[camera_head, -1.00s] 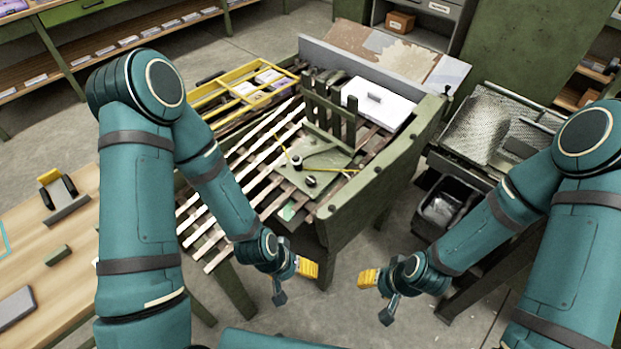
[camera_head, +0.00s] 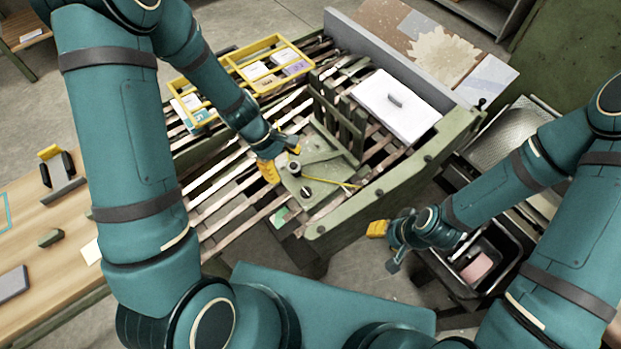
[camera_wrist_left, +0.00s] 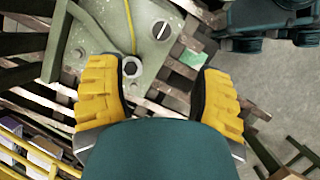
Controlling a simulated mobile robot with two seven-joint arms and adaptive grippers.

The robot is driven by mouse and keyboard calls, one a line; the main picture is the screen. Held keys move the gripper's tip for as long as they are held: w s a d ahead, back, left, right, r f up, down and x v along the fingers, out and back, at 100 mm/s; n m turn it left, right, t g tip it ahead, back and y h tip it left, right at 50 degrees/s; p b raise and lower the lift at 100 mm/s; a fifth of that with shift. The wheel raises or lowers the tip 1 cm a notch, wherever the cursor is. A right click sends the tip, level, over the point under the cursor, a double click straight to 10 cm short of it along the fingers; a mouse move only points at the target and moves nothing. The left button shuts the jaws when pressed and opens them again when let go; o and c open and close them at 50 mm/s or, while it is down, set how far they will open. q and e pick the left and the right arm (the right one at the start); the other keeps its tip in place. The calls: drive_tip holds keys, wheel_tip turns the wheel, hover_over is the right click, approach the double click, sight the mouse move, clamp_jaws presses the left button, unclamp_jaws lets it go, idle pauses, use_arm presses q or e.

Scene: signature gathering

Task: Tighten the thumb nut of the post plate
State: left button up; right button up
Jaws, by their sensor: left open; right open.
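The green post plate (camera_head: 318,160), with upright slats at its back, lies on the slatted bench. A small dark-and-pale upright fitting (camera_head: 295,169) stands on it; in the left wrist view its hex-like top (camera_wrist_left: 132,67) lies between my finger pads, nearer the left one. A round slotted knob (camera_head: 306,192) sits nearer the front edge and shows in the left wrist view (camera_wrist_left: 161,30). I cannot tell which of them is the thumb nut. My left gripper (camera_head: 281,160) is open above the plate's left side. My right gripper (camera_head: 377,229) is open and empty off the bench's front.
A thin yellow strip (camera_head: 335,181) runs across the plate. A thick green rail (camera_head: 395,186) edges the bench. A black bin (camera_head: 470,265) stands at right.

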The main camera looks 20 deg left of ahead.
sight(306, 192)
use_arm(q)
drive_tip(key=b+x, duration=0.2)
drive_tip(key=x, duration=0.4)
drive_tip(key=b+x, duration=0.2)
drive_tip(key=x, duration=0.5)
drive_tip(key=shift+s+d+f+b, duration=0.1)
drive_tip(key=shift+s+f+b, duration=0.05)
drive_tip(key=shift+f+b, duration=0.15)
clamp_jaws()
